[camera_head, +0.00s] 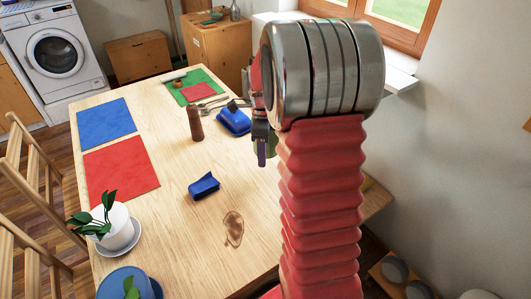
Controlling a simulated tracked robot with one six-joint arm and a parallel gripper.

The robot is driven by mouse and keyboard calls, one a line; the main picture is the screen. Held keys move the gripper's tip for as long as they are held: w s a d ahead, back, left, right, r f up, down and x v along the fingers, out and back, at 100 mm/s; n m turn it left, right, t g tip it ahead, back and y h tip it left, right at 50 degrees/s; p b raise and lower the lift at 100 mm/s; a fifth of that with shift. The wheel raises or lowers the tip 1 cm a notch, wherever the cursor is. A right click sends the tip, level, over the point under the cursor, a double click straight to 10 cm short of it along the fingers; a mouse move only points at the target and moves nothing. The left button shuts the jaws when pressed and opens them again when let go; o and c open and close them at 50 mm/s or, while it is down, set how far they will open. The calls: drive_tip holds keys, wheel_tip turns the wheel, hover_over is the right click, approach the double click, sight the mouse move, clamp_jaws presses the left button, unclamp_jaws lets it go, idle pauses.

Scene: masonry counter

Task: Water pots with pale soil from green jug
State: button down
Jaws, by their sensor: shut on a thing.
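A white pot (115,230) with a leafy plant stands on a white saucer (133,245) at the table's left edge. A blue pot (118,284) with a small plant stands at the bottom edge, partly cut off. The soil colour in both is too small or hidden to tell. My gripper (262,148) is above the table's right side, mostly hidden by my red arm. It is shut on a green thing, seen only as a sliver (273,149), which looks like the green jug. Its tilt cannot be told.
A brown stain (233,228) marks the table (175,205). A blue folded piece (204,186), brown mill (195,123) and blue dish (234,121) stand mid-table. Red (120,168) and blue (105,123) mats lie left. Chairs (30,190) flank the left side.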

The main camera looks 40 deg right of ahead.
drive_tip(key=w+a+r+n, duration=0.7)
drive_tip(key=w+a+n, duration=0.1)
drive_tip(key=a+n, duration=0.3)
drive_tip(key=w+a+r+n, duration=0.7)
drive_tip(key=w+a+n, duration=0.1)
drive_tip(key=a+n, duration=0.4)
drive_tip(key=shift+a+r+n, duration=0.3)
drive_tip(key=shift+a+r, duration=0.1)
drive_tip(key=shift+a, duration=0.15)
drive_tip(key=shift+a, duration=0.1)
